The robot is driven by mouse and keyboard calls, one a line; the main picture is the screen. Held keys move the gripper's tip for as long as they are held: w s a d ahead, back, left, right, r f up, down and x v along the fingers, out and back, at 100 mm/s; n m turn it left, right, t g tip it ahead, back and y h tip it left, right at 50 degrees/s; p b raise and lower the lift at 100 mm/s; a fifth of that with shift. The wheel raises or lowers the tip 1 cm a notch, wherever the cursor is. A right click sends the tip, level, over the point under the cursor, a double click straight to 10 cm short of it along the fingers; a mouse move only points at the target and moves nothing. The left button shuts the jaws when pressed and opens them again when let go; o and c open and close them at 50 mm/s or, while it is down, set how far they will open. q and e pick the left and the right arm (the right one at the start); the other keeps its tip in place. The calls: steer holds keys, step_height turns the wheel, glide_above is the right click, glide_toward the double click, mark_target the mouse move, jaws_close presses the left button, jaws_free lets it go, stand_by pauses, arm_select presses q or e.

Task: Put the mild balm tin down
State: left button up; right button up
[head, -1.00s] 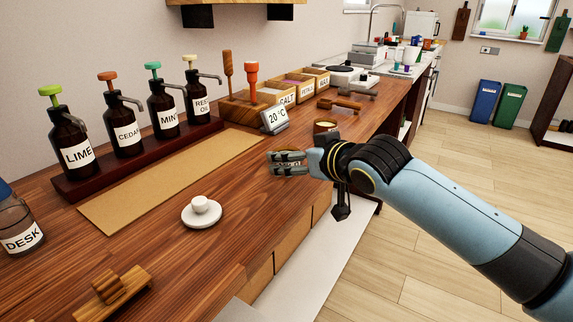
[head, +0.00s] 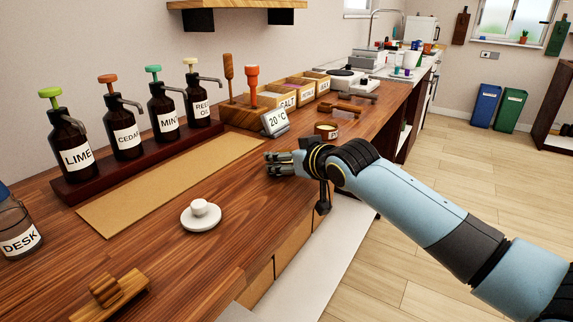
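My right gripper (head: 279,163) is low over the wooden counter (head: 240,200), near its front edge, with its fingers pointing left. The fingers look close together, but they are small here, and I cannot tell whether anything is between them. No tin that I can read as mild balm shows. A small round tin (head: 326,133) with a dark top and a pale label stands just behind my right wrist; its label is too small to read fully. My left gripper is not in view.
A white saucer (head: 201,220) with a small white piece lies nearer. A tan mat (head: 170,185) lies before the pump bottles (head: 124,130). A 20 °C display (head: 275,121) stands behind the gripper. A wooden stand (head: 112,292) and DESK jar (head: 18,238) are front left. Counter between saucer and gripper is clear.

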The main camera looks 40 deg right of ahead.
steer(key=c, duration=0.8)
steer(key=shift+r, duration=0.2)
steer(key=shift+r, duration=0.7)
step_height(320, 180, up, 3)
steer(key=shift+f, duration=0.15)
steer(key=s+d+r+p, duration=0.3)
steer(key=s+d+r, duration=0.3)
steer(key=s+d, duration=0.1)
steer(key=shift+s+d+r, duration=0.25)
steer(key=shift+s+d, duration=0.15)
steer(key=shift+s, duration=0.4)
